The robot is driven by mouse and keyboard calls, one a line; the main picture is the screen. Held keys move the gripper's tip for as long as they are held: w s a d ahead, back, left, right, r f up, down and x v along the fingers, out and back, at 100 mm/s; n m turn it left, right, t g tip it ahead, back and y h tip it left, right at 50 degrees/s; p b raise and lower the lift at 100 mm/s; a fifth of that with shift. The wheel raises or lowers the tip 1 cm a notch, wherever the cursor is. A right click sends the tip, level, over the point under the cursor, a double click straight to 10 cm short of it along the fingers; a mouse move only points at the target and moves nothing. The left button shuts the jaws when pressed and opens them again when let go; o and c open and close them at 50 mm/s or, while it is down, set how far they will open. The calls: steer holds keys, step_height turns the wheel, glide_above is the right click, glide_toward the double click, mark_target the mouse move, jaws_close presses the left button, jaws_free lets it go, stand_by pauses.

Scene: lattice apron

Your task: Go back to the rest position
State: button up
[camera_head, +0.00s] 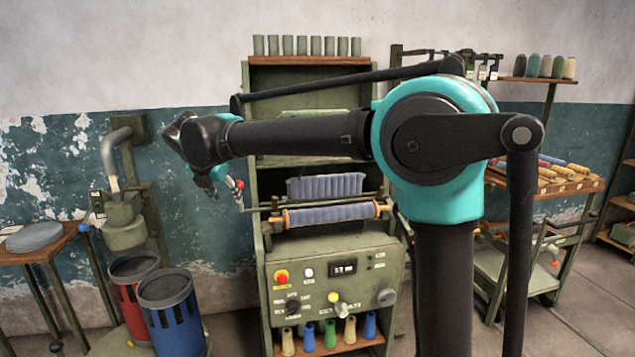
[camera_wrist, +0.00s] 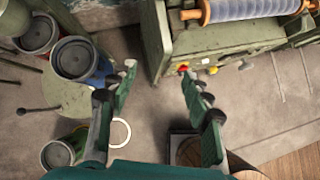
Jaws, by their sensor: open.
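My gripper (camera_head: 218,186) is at the left end of my raised arm in the head view, hanging in the air left of the green machine (camera_head: 330,255). In the wrist view my gripper (camera_wrist: 160,85) shows its two green and dark fingers spread apart, with nothing between them but the floor far below. The gripper touches nothing that I can see. My arm hides part of the machine and the shelf behind it.
A red bin (camera_head: 133,290) and a blue bin (camera_head: 172,310) stand below left. A rack of spools (camera_head: 545,170) stands at right. Grey floor (camera_wrist: 130,35) lies beneath the gripper.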

steer(key=s+d+f+m+g, duration=0.1)
steer(key=d+f+m, duration=0.45)
steer(key=d, duration=0.45)
steer(key=s+d+f+m+g, duration=0.1)
steer(key=d+f+m, duration=0.4)
steer(key=d, duration=0.4)
steer(key=s+d+f+m+g, duration=0.1)
steer(key=d+f+m, duration=0.4)
steer(key=d, duration=0.5)
steer(key=s+d+f+m, duration=1.3)
steer(key=s+d+m, duration=0.2)
steer(key=s+m, duration=0.3)
steer(key=shift+d+f+y, duration=0.25)
steer(key=shift+f+y, duration=0.15)
